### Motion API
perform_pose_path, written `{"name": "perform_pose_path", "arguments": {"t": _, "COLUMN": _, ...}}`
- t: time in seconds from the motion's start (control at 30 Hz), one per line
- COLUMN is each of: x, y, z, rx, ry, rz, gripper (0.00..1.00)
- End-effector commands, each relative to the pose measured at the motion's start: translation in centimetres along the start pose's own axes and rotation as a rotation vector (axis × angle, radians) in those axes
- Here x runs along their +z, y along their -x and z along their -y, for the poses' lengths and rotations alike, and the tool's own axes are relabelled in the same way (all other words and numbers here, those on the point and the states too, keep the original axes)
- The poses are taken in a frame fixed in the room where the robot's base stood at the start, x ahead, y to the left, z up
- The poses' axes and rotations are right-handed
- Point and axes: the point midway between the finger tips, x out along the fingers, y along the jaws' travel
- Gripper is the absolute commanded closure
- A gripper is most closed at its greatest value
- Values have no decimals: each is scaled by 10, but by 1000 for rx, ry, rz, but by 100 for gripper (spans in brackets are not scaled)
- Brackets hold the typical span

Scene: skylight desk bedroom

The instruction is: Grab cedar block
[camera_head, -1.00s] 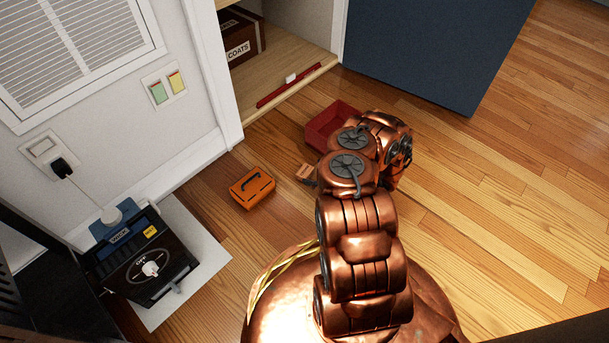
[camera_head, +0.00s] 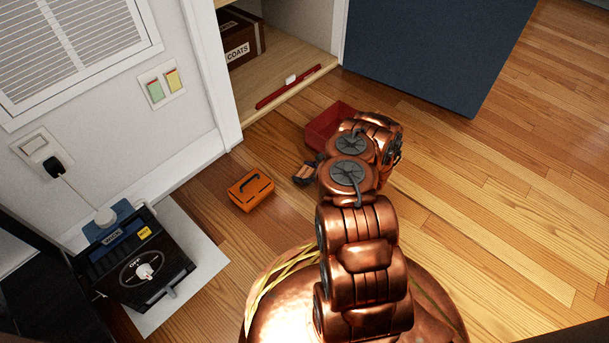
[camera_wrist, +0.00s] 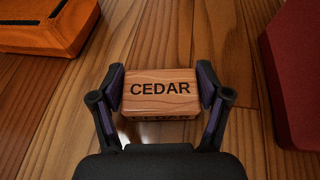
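The cedar block (camera_wrist: 160,90), a small wood-grained block lettered CEDAR, sits between the two fingers of my gripper (camera_wrist: 163,88) in the wrist view. Both finger pads press against its left and right sides, so my gripper is shut on it. In the head view the block (camera_head: 302,175) is a small tan piece left of my arm, with a dark finger of my gripper (camera_head: 312,166) beside it. The rest of the gripper is hidden by my arm there. I cannot tell whether the block touches the floor.
An orange case (camera_head: 251,190) lies on the wood floor to the left. A red bin (camera_head: 328,125) stands close behind my arm. A black heater-like unit (camera_head: 137,265) stands on a pale mat at lower left. An open closet holds a COATS box (camera_head: 240,48). Floor to the right is clear.

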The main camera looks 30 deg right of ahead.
Motion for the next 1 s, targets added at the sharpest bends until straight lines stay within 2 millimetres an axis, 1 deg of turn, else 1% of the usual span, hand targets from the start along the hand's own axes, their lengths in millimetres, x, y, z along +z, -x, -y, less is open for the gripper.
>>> {"name": "perform_pose_path", "arguments": {"t": 0.03, "x": 0, "y": 0, "z": 0, "rx": 0, "ry": 0, "rz": 0, "gripper": 33}}
{"name": "perform_pose_path", "arguments": {"t": 0.27, "x": 0, "y": 0, "z": 0, "rx": 0, "ry": 0, "rz": 0, "gripper": 57}}
{"name": "perform_pose_path", "arguments": {"t": 0.57, "x": 3, "y": 1, "z": 0, "rx": 0, "ry": 0, "rz": 0, "gripper": 57}}
{"name": "perform_pose_path", "arguments": {"t": 0.67, "x": 12, "y": 4, "z": 0, "rx": 0, "ry": 1, "rz": 1, "gripper": 57}}
{"name": "perform_pose_path", "arguments": {"t": 0.77, "x": 24, "y": 9, "z": 0, "rx": 0, "ry": 2, "rz": 1, "gripper": 57}}
{"name": "perform_pose_path", "arguments": {"t": 0.87, "x": 38, "y": 15, "z": 1, "rx": -1, "ry": 2, "rz": 1, "gripper": 57}}
{"name": "perform_pose_path", "arguments": {"t": 1.0, "x": 30, "y": 41, "z": -11, "rx": -2, "ry": -4, "rz": -1, "gripper": 57}}
